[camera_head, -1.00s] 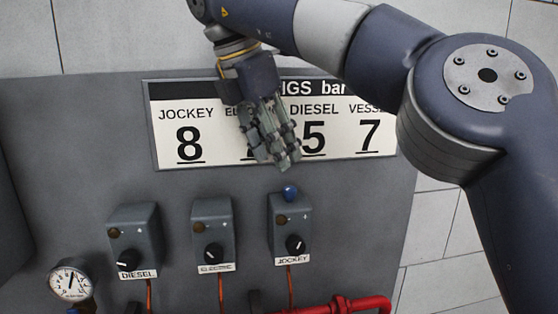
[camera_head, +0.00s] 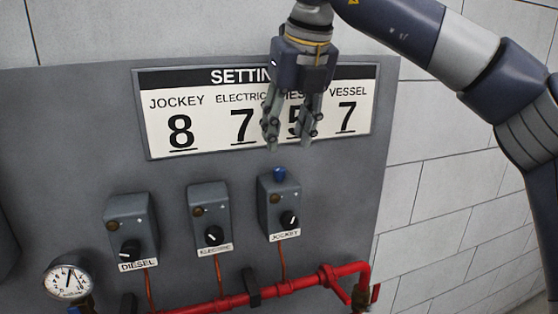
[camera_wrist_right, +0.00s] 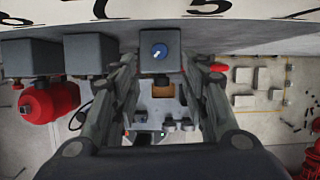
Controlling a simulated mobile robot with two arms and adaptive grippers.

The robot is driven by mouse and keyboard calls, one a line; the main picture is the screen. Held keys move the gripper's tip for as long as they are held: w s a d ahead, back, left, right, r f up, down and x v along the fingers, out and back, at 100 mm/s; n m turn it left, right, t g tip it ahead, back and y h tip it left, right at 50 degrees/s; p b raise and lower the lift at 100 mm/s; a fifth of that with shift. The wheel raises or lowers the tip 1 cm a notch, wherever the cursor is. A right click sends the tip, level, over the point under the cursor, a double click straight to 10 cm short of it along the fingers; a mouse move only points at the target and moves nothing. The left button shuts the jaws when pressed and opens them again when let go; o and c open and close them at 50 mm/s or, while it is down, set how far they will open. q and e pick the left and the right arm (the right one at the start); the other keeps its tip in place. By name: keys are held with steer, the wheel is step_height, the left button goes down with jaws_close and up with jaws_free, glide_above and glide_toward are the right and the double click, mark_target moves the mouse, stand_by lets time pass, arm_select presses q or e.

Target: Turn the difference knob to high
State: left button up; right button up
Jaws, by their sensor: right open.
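The blue difference knob (camera_head: 279,174) sits on top of the grey box labelled JOCKEY (camera_head: 279,208). In the right wrist view the round blue knob (camera_wrist_right: 160,51) shows a small white mark on its face. My right gripper (camera_head: 288,142) points down, open and empty, just above the blue knob and apart from it. In the right wrist view its two fingers (camera_wrist_right: 160,75) stand either side, with the knob seen between and beyond them. I cannot read a low or high marking. My left gripper is not in view.
Boxes labelled DIESEL (camera_head: 132,226) and ELECTRIC (camera_head: 209,217) stand left of the JOCKEY box, each with a black front knob. A settings sign (camera_head: 190,145) is behind my gripper. A red pipe (camera_head: 303,283) runs below; a gauge (camera_head: 66,279) is lower left.

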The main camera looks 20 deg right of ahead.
mark_target(280, 169)
steer(key=p+x, duration=0.2)
steer(key=x, duration=0.5)
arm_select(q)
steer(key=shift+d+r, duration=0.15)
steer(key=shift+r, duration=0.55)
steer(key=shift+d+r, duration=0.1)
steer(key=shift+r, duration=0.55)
arm_select(e)
steer(key=shift+w+f, duration=0.25)
steer(key=shift+f, duration=0.35)
jaws_close()
